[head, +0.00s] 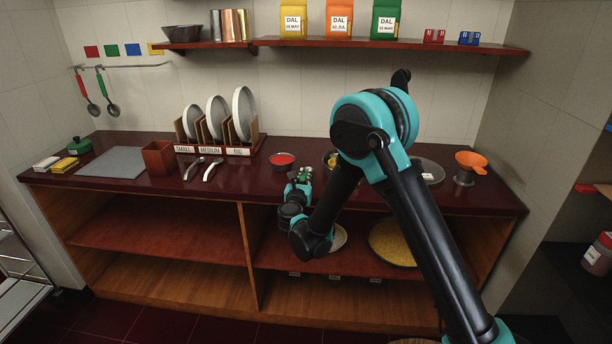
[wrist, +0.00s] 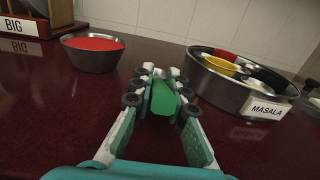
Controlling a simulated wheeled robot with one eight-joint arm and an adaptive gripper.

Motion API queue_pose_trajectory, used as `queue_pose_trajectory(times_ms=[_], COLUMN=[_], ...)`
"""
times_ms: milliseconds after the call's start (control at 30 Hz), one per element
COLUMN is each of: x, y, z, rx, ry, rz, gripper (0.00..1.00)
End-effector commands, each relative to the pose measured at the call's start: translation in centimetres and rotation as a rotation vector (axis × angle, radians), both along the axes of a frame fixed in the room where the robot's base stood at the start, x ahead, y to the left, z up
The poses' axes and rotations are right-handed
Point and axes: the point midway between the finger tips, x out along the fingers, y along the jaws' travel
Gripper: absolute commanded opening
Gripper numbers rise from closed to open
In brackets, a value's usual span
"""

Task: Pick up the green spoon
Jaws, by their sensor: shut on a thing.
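My gripper (wrist: 160,108) is shut on a green block-like piece, the green spoon (wrist: 164,99), as far as I can tell. Only its green end shows between the fingertips, and the rest is hidden. It is held above the dark red counter, between a steel bowl of red powder (wrist: 92,50) and the round masala tin (wrist: 228,88). In the head view my gripper (head: 303,178) is over the counter's front part, with a bit of green at its tips. A green-handled ladle (head: 101,85) hangs on the left wall rail.
The plate rack (head: 218,150) stands left of the red powder bowl (head: 282,160). Two metal utensils (head: 203,170) lie before it. My arm partly covers the masala tin (head: 328,156). An orange funnel (head: 471,161) stands at right. The counter's front edge is close below my gripper.

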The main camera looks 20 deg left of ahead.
Motion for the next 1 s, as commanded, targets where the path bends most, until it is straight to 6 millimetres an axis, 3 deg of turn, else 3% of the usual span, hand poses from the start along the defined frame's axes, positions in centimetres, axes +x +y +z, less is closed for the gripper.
queue_pose_trajectory(times_ms=[267, 800, 1000], x=[0.0, 0.0, 0.0], y=[0.0, -0.1, 0.0], z=[2.4, 15.7, 18.7], rx=[0.000, 0.000, 0.000], ry=[0.000, 0.000, 0.000], rz=[0.000, 0.000, 0.000], gripper=[0.00, 0.00, 0.00])
